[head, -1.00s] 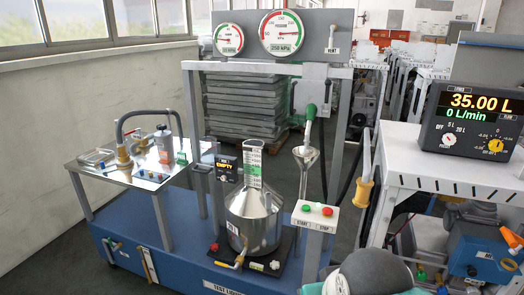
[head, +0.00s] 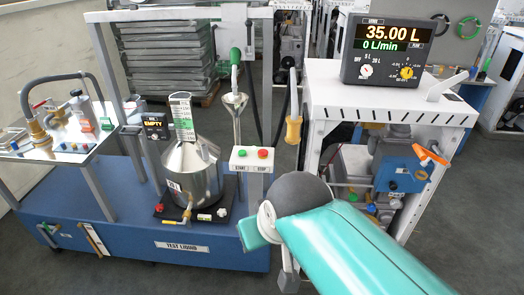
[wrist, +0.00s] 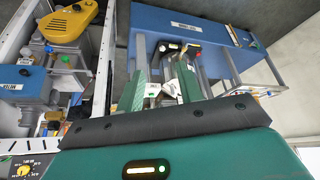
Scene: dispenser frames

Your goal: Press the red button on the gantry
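The red button (head: 263,153) sits on the right of a small white panel (head: 250,166) on the gantry, above a label that appears to read STOP. A green button (head: 241,153) is beside it, above a START label. My teal arm with its dark rounded joint shows in front of the panel, below and to the right of the red button, which stays uncovered. In the wrist view, the two green fingers of my gripper (wrist: 161,86) stand apart with a gap between them. I cannot make out the red button in the wrist view.
A steel vessel (head: 192,172) stands left of the panel on the blue base (head: 130,228). A funnel (head: 235,100) rises behind the panel. A white cart (head: 420,98) carrying a display (head: 387,50) stands at the right. Grey floor (head: 120,280) is free in front.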

